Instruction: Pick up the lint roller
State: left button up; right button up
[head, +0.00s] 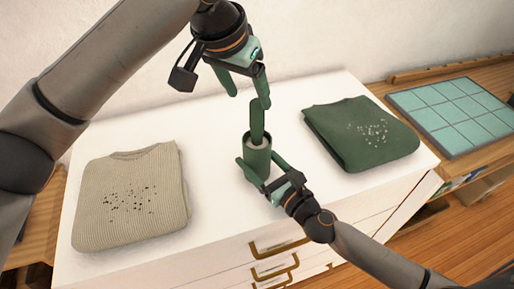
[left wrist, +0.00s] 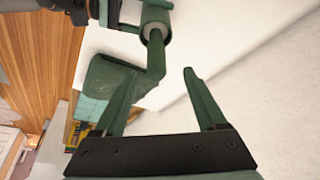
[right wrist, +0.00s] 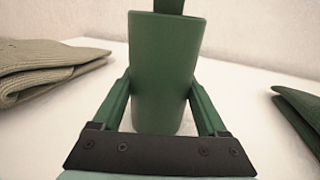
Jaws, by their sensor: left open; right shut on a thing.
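The lint roller (head: 257,120) stands upright with its dark green handle up and its pale roller end in a green cup-shaped holder (head: 257,158). My right gripper (head: 260,165) is shut on the holder from the front; the right wrist view shows a finger on each side of the holder (right wrist: 165,70). My left gripper (head: 250,98) is open, pointing down just above and around the handle's top. In the left wrist view the handle (left wrist: 156,62) reaches towards the gap between the fingers, nearer the left-hand finger. Contact there cannot be told.
A beige knit sweater (head: 130,195) with dark specks lies folded at left on the white dresser (head: 215,235). A folded green sweater (head: 362,135) with pale specks lies at right. A teal gridded mat (head: 455,115) is beyond it. The wall is close behind.

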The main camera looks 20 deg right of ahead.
aim_at(252, 104)
pick_arm(q)
jog(key=x, duration=0.9)
jog(key=shift+d+f, duration=0.35)
grip_shut()
jog(key=shift+r, duration=0.1)
dwell(0.9)
